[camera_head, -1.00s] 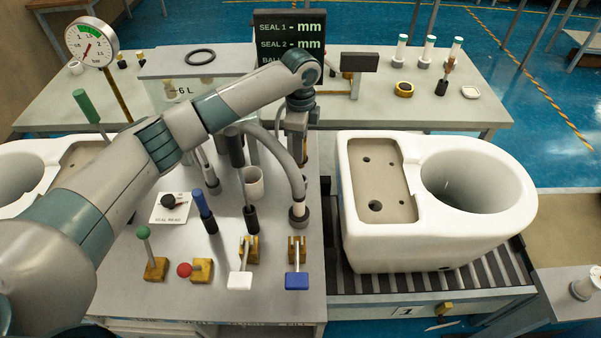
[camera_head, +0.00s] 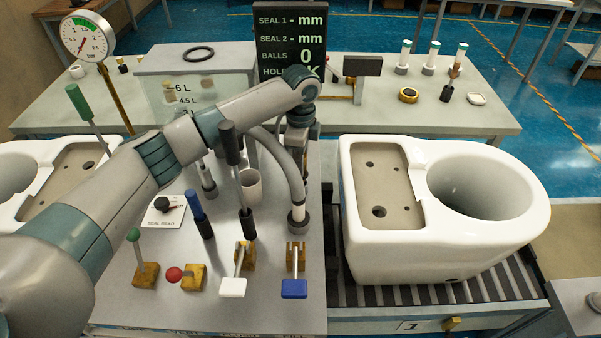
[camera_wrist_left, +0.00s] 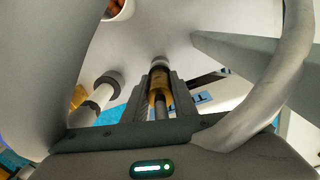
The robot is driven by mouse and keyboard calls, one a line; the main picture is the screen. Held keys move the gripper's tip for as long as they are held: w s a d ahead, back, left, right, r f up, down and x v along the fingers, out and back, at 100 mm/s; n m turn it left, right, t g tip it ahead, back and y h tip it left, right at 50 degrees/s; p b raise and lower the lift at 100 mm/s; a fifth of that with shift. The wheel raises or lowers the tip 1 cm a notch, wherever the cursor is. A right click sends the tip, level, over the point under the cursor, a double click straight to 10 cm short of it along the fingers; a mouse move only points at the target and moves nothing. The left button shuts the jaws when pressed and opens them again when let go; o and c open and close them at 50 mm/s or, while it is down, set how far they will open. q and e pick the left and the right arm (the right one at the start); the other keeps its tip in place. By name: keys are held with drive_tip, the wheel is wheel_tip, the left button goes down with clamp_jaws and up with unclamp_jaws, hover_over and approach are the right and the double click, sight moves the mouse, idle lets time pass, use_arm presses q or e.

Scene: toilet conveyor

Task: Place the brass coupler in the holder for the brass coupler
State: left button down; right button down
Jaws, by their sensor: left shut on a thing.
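In the left wrist view a brass-coloured piece, which looks like the brass coupler (camera_wrist_left: 158,82), sits between the two fingers of my left gripper (camera_wrist_left: 161,100). The gripper is shut on it, and a grey shaft shows by it. In the head view my left arm reaches across the workbench and its wrist points down near the bench's far right part. The fingers and the coupler are hard to make out there. I cannot tell which fixture is the coupler's holder. My right gripper is not in view.
A white toilet body (camera_head: 436,215) stands on the roller conveyor (camera_head: 405,292) to the right. Levers with a white handle (camera_head: 233,287) and a blue handle (camera_head: 294,289) stand at the bench front.

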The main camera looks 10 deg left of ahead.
use_arm(q)
drive_tip(key=shift+f+b, duration=1.45)
drive_tip(key=shift+f, duration=0.15)
drive_tip(key=c, duration=1.5)
unclamp_jaws()
drive_tip(key=shift+f, duration=0.1)
drive_tip(key=shift+o, duration=0.2)
